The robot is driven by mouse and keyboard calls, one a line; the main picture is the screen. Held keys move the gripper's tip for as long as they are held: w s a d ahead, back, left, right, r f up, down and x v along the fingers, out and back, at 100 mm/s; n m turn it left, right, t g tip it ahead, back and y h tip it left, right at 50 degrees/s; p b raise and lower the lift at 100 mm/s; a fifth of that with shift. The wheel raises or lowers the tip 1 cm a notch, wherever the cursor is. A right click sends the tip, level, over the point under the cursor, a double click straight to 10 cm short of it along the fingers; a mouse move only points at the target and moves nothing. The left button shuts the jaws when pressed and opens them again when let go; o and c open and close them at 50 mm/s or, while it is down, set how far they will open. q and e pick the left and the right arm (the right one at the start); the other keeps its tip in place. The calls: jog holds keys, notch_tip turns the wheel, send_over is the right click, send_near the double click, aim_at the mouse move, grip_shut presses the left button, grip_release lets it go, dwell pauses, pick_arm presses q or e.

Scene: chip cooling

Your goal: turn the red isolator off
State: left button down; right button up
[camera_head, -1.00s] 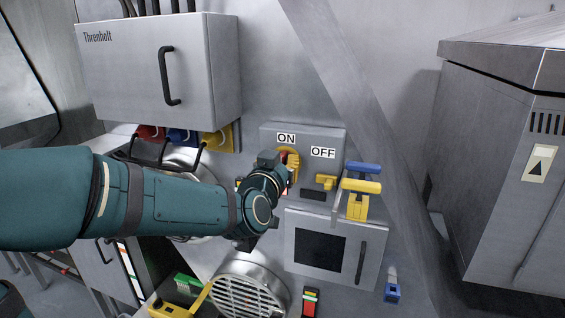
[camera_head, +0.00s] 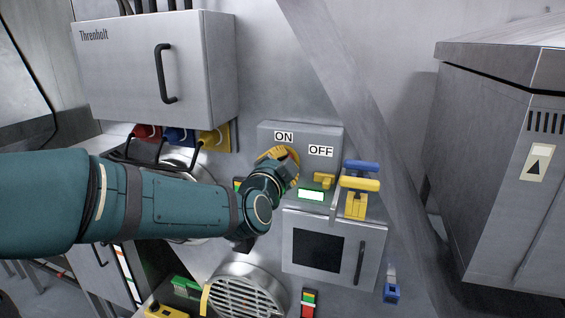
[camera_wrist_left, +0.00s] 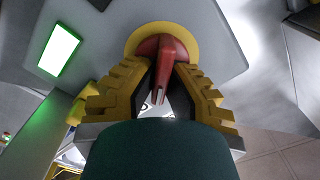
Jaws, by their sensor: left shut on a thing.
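The red isolator handle (camera_wrist_left: 160,62) sits on a round yellow plate (camera_wrist_left: 190,38) in the left wrist view. My left gripper (camera_wrist_left: 161,85) is shut on it, with a yellow-padded finger on each side. In the head view my left gripper (camera_head: 281,163) is at the grey switch box (camera_head: 307,134) with ON and OFF labels. It is beside and below the ON label, in front of the yellow plate (camera_head: 268,153), and the red handle is hidden there. The indicator window (camera_head: 311,195) on the box glows green-white, and the glow also shows in the left wrist view (camera_wrist_left: 60,50).
A small yellow knob (camera_head: 324,180) is under the OFF label. Yellow and blue handles (camera_head: 360,183) stand to its right. A grey door with a dark window (camera_head: 320,250) is below. A grey cabinet (camera_head: 165,70) hangs upper left, above coloured plugs (camera_head: 180,136).

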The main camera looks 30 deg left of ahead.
pick_arm(q)
jog(key=m, duration=0.3)
jog(key=shift+f+m, duration=0.1)
jog(key=shift+m, duration=0.3)
jog(key=shift+f+m, duration=0.1)
jog(key=shift+m, duration=1.8)
jog(key=c, duration=1)
grip_release()
jog(key=shift+w+f, duration=0.1)
jog(key=shift+d, duration=0.1)
jog(key=shift+v, duration=3.8)
